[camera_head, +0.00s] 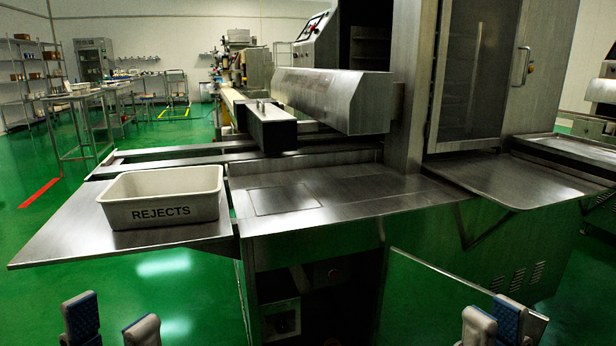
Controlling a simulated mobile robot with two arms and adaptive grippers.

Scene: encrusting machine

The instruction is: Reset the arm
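My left gripper (112,314) shows at the bottom left edge, with its two fingertips apart and nothing between them. It is in front of and below the left metal shelf. My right gripper (495,311) shows at the bottom right edge. Its fingertips overlap in part from this angle, but the blue inner pad shows and nothing is held. Both are apart from the machine. Most of both arms is out of view.
A white REJECTS bin (160,213) stands on the left metal shelf (60,232) and looks empty. The machine's flat worktop (350,198) is clear. A bare metal tray (515,181) juts out at right. Green floor (190,285) is open at left.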

